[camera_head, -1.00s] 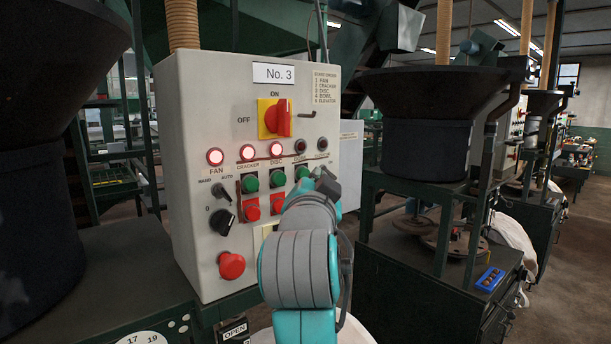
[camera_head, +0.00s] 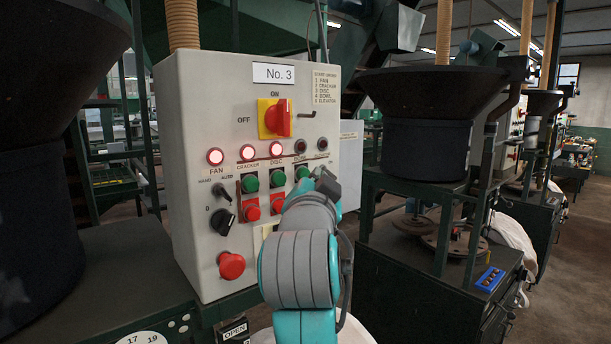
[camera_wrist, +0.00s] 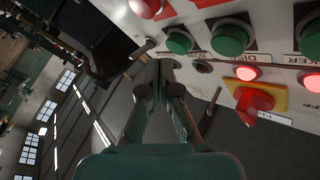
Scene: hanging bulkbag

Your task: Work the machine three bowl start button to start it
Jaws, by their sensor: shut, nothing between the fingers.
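The grey control panel marked No. 3 (camera_head: 195,120) stands in front of me. Its bowl start button (camera_head: 302,173) is green, below the BOWL label and just left of my gripper (camera_head: 322,178). The bowl lamp (camera_head: 300,147) is dark. In the wrist view the panel shows upside down, and the bowl start button (camera_wrist: 178,42) is just above and right of my shut, empty fingertips (camera_wrist: 160,64). I cannot tell whether they touch the panel. My arm hides the buttons at the panel's lower right.
The fan (camera_head: 215,156), cracker (camera_head: 247,152) and disc (camera_head: 276,148) lamps glow red; the elevator lamp (camera_head: 322,144) is dark. Nearby are other green and red buttons, a red mushroom knob (camera_head: 231,265) and a red rotary switch (camera_head: 278,118) at ON. Another machine (camera_head: 425,150) stands right.

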